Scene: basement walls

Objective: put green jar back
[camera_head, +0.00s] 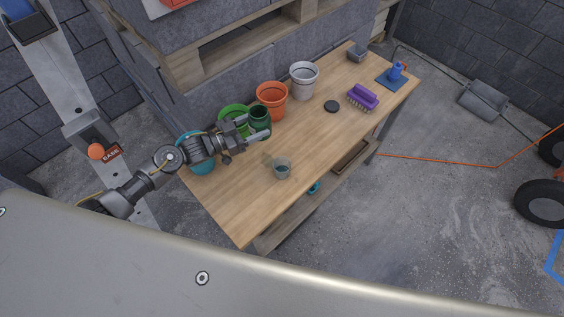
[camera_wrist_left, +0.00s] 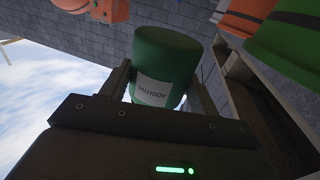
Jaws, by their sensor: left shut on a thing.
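The dark green jar (camera_head: 260,119) is at the back left part of the wooden table, right beside the light green pot (camera_head: 231,117). My left gripper (camera_head: 254,130) is shut on the jar. In the left wrist view, the jar (camera_wrist_left: 167,62), with a white label reading "ADDITIVE", sits between the two fingers of the gripper (camera_wrist_left: 165,90). I cannot tell whether its base touches the table. My right gripper is not in view.
An orange pot (camera_head: 271,98) and a white pot (camera_head: 303,82) stand behind the jar. A clear cup (camera_head: 282,169) stands in front. A teal object (camera_head: 203,167) is under my arm. A purple brush (camera_head: 362,97) lies farther right. The table's front middle (camera_head: 240,205) is clear.

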